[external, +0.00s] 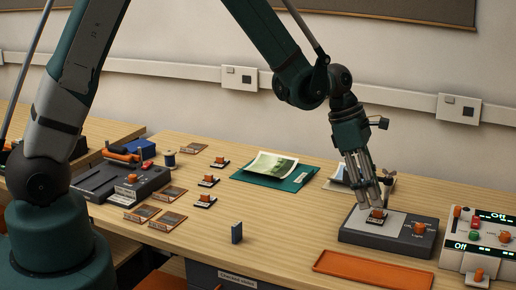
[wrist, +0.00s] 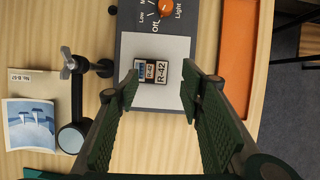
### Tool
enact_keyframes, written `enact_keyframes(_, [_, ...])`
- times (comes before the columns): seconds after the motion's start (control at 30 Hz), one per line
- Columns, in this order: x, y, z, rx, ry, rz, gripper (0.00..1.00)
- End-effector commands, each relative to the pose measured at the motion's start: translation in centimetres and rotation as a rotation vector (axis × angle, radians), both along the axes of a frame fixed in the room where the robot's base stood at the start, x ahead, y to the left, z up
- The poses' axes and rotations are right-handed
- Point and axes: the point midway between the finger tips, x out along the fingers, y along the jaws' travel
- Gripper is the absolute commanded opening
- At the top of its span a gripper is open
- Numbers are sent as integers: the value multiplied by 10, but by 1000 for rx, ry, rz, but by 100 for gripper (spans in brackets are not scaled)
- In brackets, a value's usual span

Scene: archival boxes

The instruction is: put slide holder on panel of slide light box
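The slide light box (external: 390,238) is a dark grey unit with a pale flat panel (wrist: 142,103) and an orange knob (wrist: 176,5). A small slide holder (external: 376,220) labelled R-42 lies on that panel; the holder also shows in the wrist view (wrist: 160,72), fully inside the panel's edges. My gripper (external: 370,203) is just above the holder, pointing down. In the wrist view my gripper (wrist: 160,82) is open, with a fingertip on each side of the holder and visible gaps. Whether the fingertips touch the panel is unclear.
An orange tray (external: 345,268) lies in front of the light box. A control unit (external: 482,240) stands to its right. A small stand with a round base (wrist: 72,138) is close beside the light box. Several other slide holders (external: 208,181) lie left; the middle table is mostly clear.

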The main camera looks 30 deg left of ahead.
Motion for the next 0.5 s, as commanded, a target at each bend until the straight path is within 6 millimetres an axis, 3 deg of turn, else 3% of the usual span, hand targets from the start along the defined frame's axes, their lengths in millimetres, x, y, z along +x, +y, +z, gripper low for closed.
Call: enact_keyframes(0.5, [-1,23,55,0,0,1,38])
